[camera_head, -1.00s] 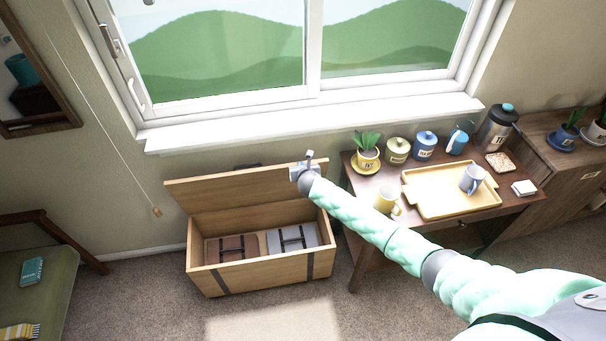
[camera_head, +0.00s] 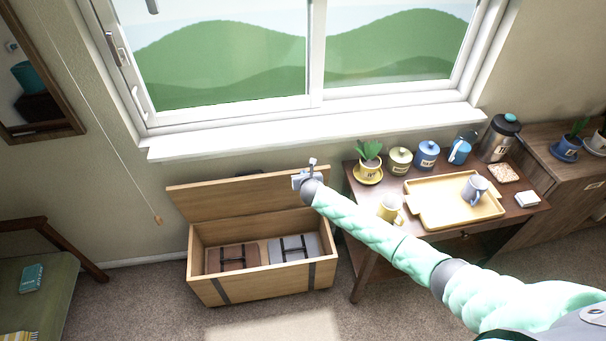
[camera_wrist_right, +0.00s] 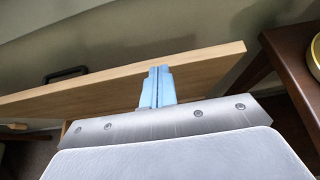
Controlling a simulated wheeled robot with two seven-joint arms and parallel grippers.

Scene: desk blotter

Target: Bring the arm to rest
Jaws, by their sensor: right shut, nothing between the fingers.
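My right arm reaches in from the lower right in the head view. Its gripper (camera_head: 308,172) is above the right end of the chest's raised lid (camera_head: 240,194). In the right wrist view the two blue fingers (camera_wrist_right: 157,88) are together with nothing between them. The lid's edge (camera_wrist_right: 205,60) runs behind the fingers there; I cannot tell the exact gap. My left gripper is not in view.
The open wooden chest (camera_head: 262,280) holds a brown and a grey folded item. To the right, a dark table (camera_head: 362,215) bears a yellow tray (camera_head: 420,205), mugs, canisters and a potted plant (camera_head: 369,150). A green-cushioned chair (camera_head: 45,290) stands at left.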

